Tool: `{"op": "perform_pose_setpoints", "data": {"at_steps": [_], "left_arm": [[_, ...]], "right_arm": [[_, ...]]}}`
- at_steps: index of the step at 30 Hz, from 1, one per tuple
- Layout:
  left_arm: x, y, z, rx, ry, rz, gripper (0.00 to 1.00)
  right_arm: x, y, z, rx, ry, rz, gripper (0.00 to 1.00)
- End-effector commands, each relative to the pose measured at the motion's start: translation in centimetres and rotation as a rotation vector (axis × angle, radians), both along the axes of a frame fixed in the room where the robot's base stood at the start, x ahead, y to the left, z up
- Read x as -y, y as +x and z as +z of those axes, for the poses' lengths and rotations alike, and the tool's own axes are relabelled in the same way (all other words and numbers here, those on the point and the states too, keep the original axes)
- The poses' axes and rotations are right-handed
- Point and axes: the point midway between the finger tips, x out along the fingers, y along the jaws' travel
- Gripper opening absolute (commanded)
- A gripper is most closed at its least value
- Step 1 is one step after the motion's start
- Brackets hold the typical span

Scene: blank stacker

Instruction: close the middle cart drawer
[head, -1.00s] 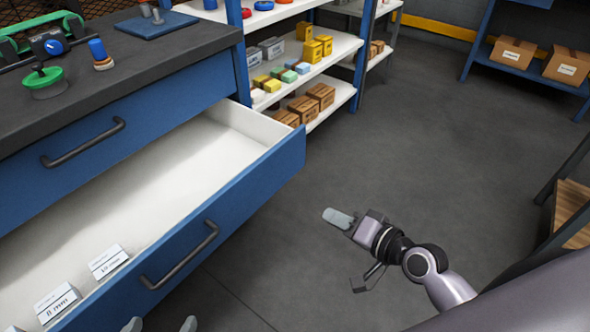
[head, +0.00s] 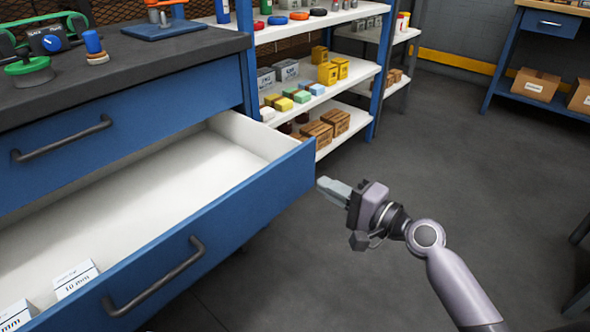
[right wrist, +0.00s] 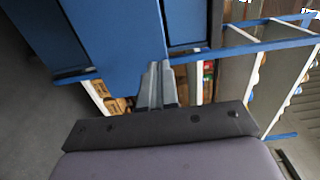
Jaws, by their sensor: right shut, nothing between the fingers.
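The open drawer (head: 225,205) of the blue cart is pulled far out; its front carries a dark bar handle (head: 155,280). Its white inside is mostly bare, with small white labelled boxes (head: 75,278) at the lower left. A shut drawer (head: 130,130) sits above it. My right gripper (head: 324,186) is shut and empty, just right of the open drawer's far front corner; contact cannot be told. In the right wrist view its fingers (right wrist: 156,84) lie together before a blue panel (right wrist: 110,40). My left gripper is not in view.
The dark cart top (head: 150,55) holds a green-based tool and a blue-handled item. A shelf unit (head: 330,85) with small boxes stands behind the drawer's far end. Open grey floor (head: 450,150) lies to the right; a workbench (head: 530,60) stands at the back right.

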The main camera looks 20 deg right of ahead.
Motion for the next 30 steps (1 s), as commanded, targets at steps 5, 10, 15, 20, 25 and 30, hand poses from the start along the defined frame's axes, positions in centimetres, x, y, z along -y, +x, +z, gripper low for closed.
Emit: {"op": "perform_pose_setpoints", "data": {"at_steps": [5, 10, 15, 20, 25, 30], "left_arm": [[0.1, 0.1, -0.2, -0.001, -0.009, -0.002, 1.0], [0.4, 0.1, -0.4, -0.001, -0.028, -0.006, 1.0], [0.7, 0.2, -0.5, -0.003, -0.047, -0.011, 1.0], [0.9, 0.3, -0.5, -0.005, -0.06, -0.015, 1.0], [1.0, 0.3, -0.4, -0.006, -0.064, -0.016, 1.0], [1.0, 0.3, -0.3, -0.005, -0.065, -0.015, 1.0]], "right_arm": [[-2.0, 2.8, 0.0, 0.002, 0.002, 0.001, 0.0], [-3.5, 5.1, -0.1, 0.002, 0.0, 0.001, 0.0], [-4.6, 6.8, -0.1, 0.001, 0.0, 0.0, 0.0], [-5.1, 7.5, -0.1, 0.001, -0.002, 0.0, 0.0], [-5.2, 7.7, 0.0, 0.0, -0.002, 0.0, 0.0], [-5.2, 7.6, 0.0, 0.0, -0.002, 0.0, 0.0]]}}
